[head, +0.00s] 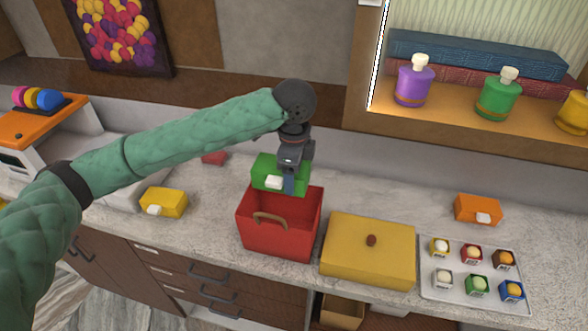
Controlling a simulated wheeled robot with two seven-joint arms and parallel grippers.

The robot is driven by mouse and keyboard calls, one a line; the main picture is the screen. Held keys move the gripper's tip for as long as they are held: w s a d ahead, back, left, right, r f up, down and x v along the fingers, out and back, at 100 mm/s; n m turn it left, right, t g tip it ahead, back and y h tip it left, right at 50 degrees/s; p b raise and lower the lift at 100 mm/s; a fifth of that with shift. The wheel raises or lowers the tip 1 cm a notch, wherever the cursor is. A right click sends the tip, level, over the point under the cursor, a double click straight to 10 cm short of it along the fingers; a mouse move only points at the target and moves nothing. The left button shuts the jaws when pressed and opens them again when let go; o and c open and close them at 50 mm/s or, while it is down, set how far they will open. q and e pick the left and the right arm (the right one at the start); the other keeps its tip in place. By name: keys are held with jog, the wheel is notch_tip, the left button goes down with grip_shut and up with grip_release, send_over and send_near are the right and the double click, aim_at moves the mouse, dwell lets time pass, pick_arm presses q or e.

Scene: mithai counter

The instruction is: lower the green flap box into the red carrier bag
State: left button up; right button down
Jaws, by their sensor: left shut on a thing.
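The red carrier bag (277,240) stands upright on the counter with its top open and a brown handle on its front. The green flap box (264,172) with a white tab is above the bag's opening, toward its back edge. My left gripper (289,180) is shut on the green flap box, reaching down from above. The box's lower edge is close to the bag's rim; I cannot tell if it is inside the rim. My right gripper is not in view.
A yellow lidded box (367,262) stands right beside the bag. A tray (462,267) of small sweets boxes is further right, with an orange box (478,210) behind it. A yellow flap box (163,203) is left of the bag. A small red item (214,158) lies behind.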

pick_arm(q)
jog(key=shift+f, duration=0.4)
jog(key=shift+f, duration=1.05)
jog(key=shift+f, duration=0.1)
notch_tip(320, 180, down, 2)
jog(key=shift+f+b, duration=0.1)
jog(key=shift+b, duration=0.35)
jog(key=shift+f, duration=0.1)
dwell(0.6)
notch_tip(320, 180, down, 2)
jog(key=shift+f, duration=0.1)
dwell(0.4)
dwell(0.5)
